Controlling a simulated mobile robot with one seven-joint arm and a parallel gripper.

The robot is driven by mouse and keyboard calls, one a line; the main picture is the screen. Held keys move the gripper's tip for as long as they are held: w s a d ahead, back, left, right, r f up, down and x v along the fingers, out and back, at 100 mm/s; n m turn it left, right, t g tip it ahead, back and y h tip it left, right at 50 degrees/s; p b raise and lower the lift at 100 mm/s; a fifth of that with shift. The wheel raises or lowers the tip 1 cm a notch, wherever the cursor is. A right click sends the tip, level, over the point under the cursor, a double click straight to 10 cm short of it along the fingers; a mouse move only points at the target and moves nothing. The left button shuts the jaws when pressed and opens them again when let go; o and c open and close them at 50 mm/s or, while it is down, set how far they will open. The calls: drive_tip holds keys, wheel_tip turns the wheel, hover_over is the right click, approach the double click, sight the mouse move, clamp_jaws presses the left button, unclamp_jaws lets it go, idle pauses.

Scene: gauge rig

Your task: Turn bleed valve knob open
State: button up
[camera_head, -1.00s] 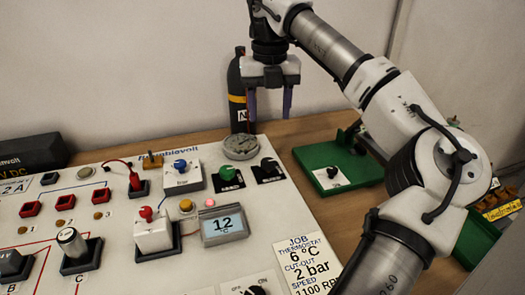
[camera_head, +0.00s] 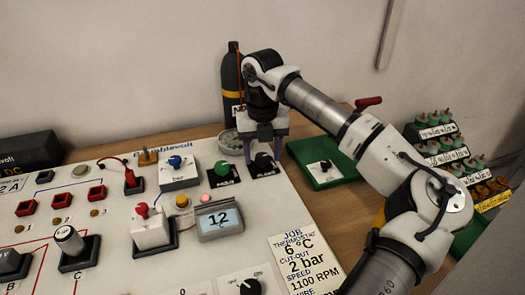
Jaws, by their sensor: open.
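Near the back right corner of the white panel are a green knob (camera_head: 221,169) and, to its right, a black knob (camera_head: 264,161), each on a small black plate. Their labels are too small to read, so I cannot tell for certain which is the bleed valve knob. My gripper (camera_head: 263,156) points down at the black knob.
A round gauge (camera_head: 230,142) lies just behind, with a dark gas cylinder (camera_head: 231,85) by the wall. A blue-knobbed box (camera_head: 179,172) and a display (camera_head: 219,221) stand to the left and front.

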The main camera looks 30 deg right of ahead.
drive_tip(key=c, duration=1)
drive_tip(key=shift+o, duration=0.2)
drive_tip(key=shift+n, duration=0.3)
drive_tip(key=n+b, duration=0.1)
drive_tip(key=n, duration=1.2)
drive_tip(key=shift+n, duration=2.2)
